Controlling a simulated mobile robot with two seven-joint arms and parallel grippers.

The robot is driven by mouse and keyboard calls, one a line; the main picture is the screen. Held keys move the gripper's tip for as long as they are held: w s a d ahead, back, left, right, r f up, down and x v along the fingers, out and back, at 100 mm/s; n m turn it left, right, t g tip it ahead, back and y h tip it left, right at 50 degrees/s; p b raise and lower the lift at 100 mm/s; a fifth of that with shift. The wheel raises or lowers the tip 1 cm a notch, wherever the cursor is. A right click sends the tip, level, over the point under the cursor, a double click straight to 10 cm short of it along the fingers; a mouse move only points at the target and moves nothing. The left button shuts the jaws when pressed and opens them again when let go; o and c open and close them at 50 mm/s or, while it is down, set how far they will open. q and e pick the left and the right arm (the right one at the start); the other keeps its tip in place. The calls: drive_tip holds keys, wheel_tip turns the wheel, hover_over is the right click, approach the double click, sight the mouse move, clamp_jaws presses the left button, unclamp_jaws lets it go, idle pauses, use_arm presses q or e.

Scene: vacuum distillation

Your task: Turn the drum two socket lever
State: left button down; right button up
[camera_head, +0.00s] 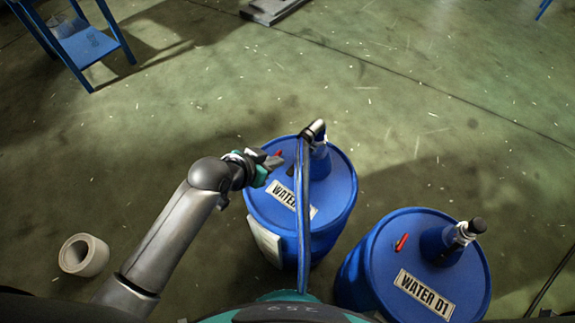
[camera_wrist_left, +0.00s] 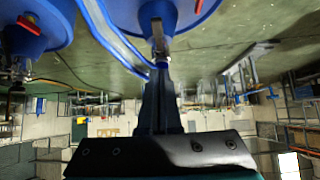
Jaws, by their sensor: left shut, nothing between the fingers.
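The blue drum (camera_head: 262,205) with a partly hidden WATER label (camera_head: 290,198) stands left of the other drum. A small red lever (camera_head: 279,153) shows on its top; in the left wrist view a red lever (camera_wrist_left: 198,6) shows at the top edge. My left gripper (camera_head: 275,162) is over the left part of this drum's top, close beside the red lever. Its fingers (camera_wrist_left: 158,42) are shut and empty. I cannot tell whether they touch the lever. My right gripper is not in view.
A blue hose (camera_head: 304,235) runs from the metal fitting (camera_head: 316,130) across the drum's top. The WATER 01 drum (camera_head: 365,265) stands to the right, with its own red lever (camera_head: 401,242). A pale roll (camera_head: 84,255) lies left. The floor beyond is mostly clear.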

use_arm(q)
drive_tip(key=b, duration=0.3)
approach(296, 164)
drive_tip(key=w+d, duration=0.2)
drive_tip(key=w, duration=0.1)
drive_tip(key=shift+d+r, duration=0.1)
drive_tip(key=shift+d, duration=0.05)
wheel_tip(296, 164, down, 3)
drive_tip(key=shift+w+d+f+b, duration=0.1)
drive_tip(key=shift+f+b, duration=0.1)
drive_tip(key=shift+b, duration=0.35)
drive_tip(key=shift+f, duration=0.4)
